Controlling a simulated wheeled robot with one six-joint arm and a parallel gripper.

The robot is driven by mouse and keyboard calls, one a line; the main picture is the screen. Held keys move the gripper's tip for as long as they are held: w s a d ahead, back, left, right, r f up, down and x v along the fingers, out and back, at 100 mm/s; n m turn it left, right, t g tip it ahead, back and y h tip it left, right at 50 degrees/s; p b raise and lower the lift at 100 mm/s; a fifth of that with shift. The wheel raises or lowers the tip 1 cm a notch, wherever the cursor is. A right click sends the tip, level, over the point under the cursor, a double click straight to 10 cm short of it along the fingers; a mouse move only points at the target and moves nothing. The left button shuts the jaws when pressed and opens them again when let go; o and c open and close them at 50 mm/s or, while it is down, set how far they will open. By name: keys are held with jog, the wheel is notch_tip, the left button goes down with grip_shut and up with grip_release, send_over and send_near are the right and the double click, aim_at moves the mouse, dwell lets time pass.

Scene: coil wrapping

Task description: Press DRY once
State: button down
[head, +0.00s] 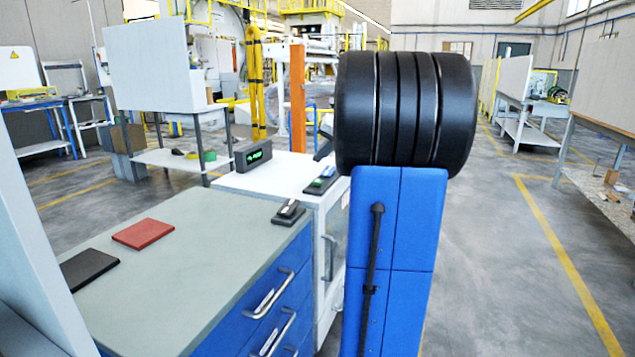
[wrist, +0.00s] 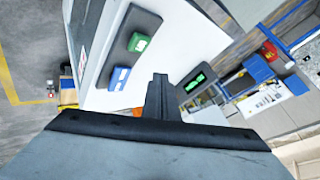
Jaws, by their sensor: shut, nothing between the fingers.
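In the wrist view a dark control panel (wrist: 122,62) carries a green button (wrist: 140,42) and a blue button (wrist: 119,77). Their labels are too small to read, so I cannot tell which is DRY. The panel also shows in the head view (head: 321,184), on the white cabinet top beside my arm. My gripper (wrist: 158,82) is shut and empty in the wrist view. Its fingertips appear to the right of the blue button, apart from both buttons in the picture. My arm hides most of the gripper in the head view.
A black display with green characters (head: 253,155) stands at the back of the white cabinet (head: 270,178). A small dark device (head: 288,213) sits near the panel. A red pad (head: 143,234) and a black pad (head: 88,269) lie on the grey-topped blue drawer unit (head: 190,275).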

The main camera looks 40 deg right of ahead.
aim_at(320, 182)
jog(key=shift+f, duration=2.35)
jog(key=shift+f, duration=0.1)
jog(key=shift+f, duration=0.25)
jog(key=shift+f, duration=0.6)
dwell(1.2)
jog(key=shift+r, duration=1)
jog(key=shift+r, duration=2.5)
